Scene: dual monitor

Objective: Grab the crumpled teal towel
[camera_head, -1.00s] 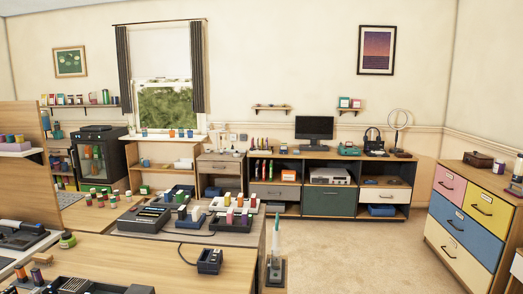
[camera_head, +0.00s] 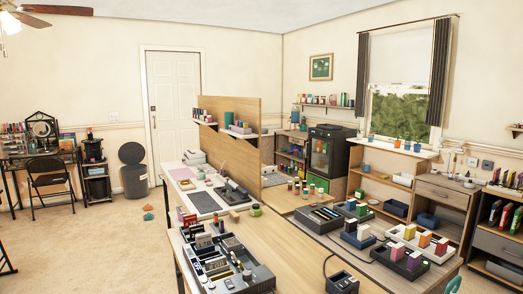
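A small teal crumpled shape (camera_head: 148,216) lies on the carpet left of the desks, toward the door; it looks like a cloth, but it is too small to be sure. A small reddish shape (camera_head: 148,207) lies just behind it, close or touching.
A desk with trays and devices (camera_head: 232,262) fills the middle foreground, with a wooden partition (camera_head: 232,150) behind it. A dark bin (camera_head: 134,178), a black rack (camera_head: 95,165) and a folding chair (camera_head: 50,180) stand at the left. Carpet (camera_head: 95,245) at the left is open.

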